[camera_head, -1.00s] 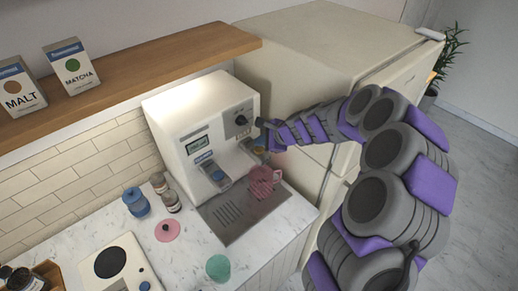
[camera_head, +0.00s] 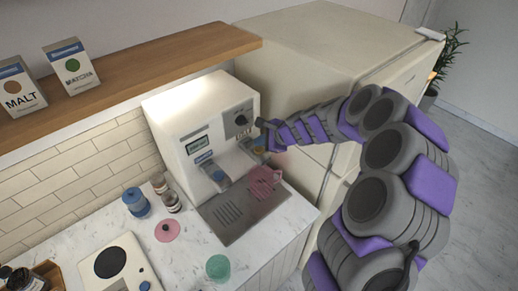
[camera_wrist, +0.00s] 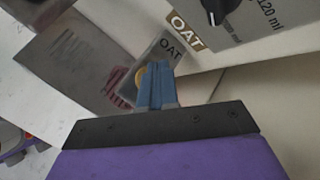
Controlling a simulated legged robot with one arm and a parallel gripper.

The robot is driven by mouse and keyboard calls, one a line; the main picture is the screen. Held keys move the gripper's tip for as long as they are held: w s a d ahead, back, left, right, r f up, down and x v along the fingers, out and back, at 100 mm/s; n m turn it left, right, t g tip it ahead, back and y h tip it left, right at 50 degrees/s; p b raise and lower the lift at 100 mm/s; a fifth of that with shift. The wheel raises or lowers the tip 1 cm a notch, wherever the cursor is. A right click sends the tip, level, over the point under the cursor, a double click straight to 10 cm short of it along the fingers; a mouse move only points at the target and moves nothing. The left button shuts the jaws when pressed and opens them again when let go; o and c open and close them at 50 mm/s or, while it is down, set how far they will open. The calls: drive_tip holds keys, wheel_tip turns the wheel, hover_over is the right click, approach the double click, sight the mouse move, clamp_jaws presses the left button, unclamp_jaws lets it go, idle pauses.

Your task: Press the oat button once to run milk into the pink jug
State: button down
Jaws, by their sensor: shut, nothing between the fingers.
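The white milk machine (camera_head: 200,130) stands on the counter against the wall. Its OAT outlet, at the right of the front, shows as a grey plate lettered OAT (camera_wrist: 168,48) in the wrist view. The yellow oat button (camera_wrist: 141,74) on that plate is partly hidden behind my fingertips. My gripper (camera_wrist: 156,72) is shut and empty, its blue fingers pointing at the button; I cannot tell whether they touch it. In the head view my gripper (camera_head: 264,126) is at the machine's right front. The pink jug (camera_head: 262,183) stands below the OAT outlet on the drip tray (camera_head: 230,212).
A second outlet with a blue button (camera_head: 218,175) is left of the OAT one. A dark knob (camera_head: 241,120) sits above. A fridge (camera_head: 300,80) stands close on the right.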

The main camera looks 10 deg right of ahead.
sight(261, 151)
drive_tip(key=shift+f, duration=0.1)
drive_tip(key=shift+f, duration=0.25)
drive_tip(key=shift+f, duration=0.5)
idle(1.0)
idle(0.3)
drive_tip(key=shift+r+p, duration=0.6)
drive_tip(key=shift+r, duration=0.35)
wheel_tip(261, 151, up, 5)
drive_tip(key=p, duration=0.4)
idle(0.6)
